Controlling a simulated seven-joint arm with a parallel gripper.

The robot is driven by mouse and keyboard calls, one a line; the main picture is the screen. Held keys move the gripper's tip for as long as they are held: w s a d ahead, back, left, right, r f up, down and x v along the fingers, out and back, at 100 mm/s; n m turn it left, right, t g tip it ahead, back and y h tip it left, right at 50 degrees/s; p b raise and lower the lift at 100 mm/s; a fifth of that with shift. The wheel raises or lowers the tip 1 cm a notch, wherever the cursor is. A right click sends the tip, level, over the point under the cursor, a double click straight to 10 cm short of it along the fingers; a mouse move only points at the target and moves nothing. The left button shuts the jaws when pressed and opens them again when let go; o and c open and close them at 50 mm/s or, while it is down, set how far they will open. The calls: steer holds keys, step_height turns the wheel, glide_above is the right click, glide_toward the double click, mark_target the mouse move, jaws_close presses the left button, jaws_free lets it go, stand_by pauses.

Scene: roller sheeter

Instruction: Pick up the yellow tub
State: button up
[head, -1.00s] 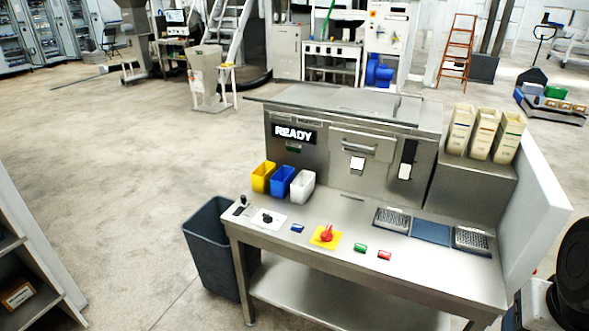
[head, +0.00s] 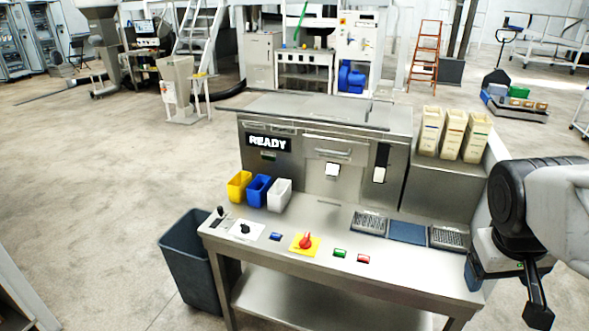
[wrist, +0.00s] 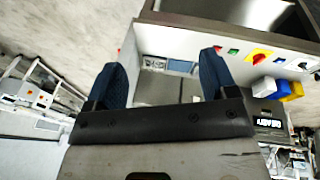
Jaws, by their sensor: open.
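The yellow tub (head: 238,186) stands at the left end of a row of three tubs on the steel bench, below the READY display. The blue tub (head: 259,190) is right beside it, then the white tub (head: 279,195). In the wrist view the yellow tub (wrist: 293,91) shows at the right, partly behind the blue tub (wrist: 268,87). My gripper (wrist: 160,75) is open and empty, its two dark blue fingers apart. In the head view my gripper (head: 538,312) hangs at the lower right, beyond the bench's right end, far from the yellow tub.
The bench top (head: 330,215) carries a red knob on a yellow plate (head: 304,242), a joystick, buttons and metal pads. Several cream containers (head: 453,133) stand on the raised box at right. A dark bin (head: 190,262) stands left of the bench. The air above the tubs is clear.

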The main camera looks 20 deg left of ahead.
steer(key=w+a+r+n+h, duration=0.15)
steer(key=w+a+n, duration=0.3)
steer(key=w, duration=0.75)
steer(key=w+a+f+n+t+h, duration=0.25)
steer(key=w+a+n, duration=0.55)
steer(key=w+a, duration=0.9)
steer(key=n+t+y, duration=0.4)
steer(key=n+t, duration=0.4)
steer(key=n, duration=0.9)
glide_above(240, 187)
steer(key=s+d, duration=0.2)
steer(key=d, duration=0.5)
step_height(240, 187, down, 20)
steer(key=s+a+f+n+y, duration=0.1)
steer(key=s+a+f+n, duration=0.1)
steer(key=a+f, duration=0.4)
steer(key=a+n, duration=0.1)
steer(key=a, duration=0.3)
steer(key=shift+s+a+f+y, duration=0.15)
steer(key=shift+s+f+y, duration=0.1)
steer(key=shift+s+y, duration=0.05)
steer(key=shift+n+t, duration=0.25)
steer(key=shift+x, duration=1.3)
